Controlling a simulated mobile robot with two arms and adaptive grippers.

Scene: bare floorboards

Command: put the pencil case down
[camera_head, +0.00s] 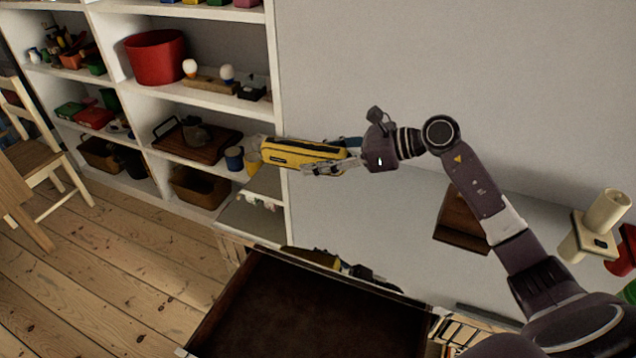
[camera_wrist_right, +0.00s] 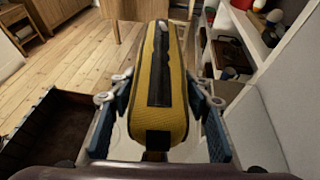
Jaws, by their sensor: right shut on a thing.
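The pencil case (camera_head: 297,152) is yellow with a dark zip strip. My right gripper (camera_head: 335,158) is shut on it and holds it up in front of the white shelf unit, near the grey wall. In the right wrist view the pencil case (camera_wrist_right: 160,90) lies lengthwise between the two blue-padded fingers of the right gripper (camera_wrist_right: 160,108), one on each side. The underside of the case is hidden. My left gripper is not in view.
A dark open-topped box (camera_head: 300,310) stands below, at the bottom of the head view. The white shelf unit (camera_head: 277,110) holds a red bucket (camera_head: 156,57), a brown tray (camera_head: 197,143) and cups. A wooden chair (camera_head: 40,165) stands at left. The floorboards (camera_head: 110,265) between are clear.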

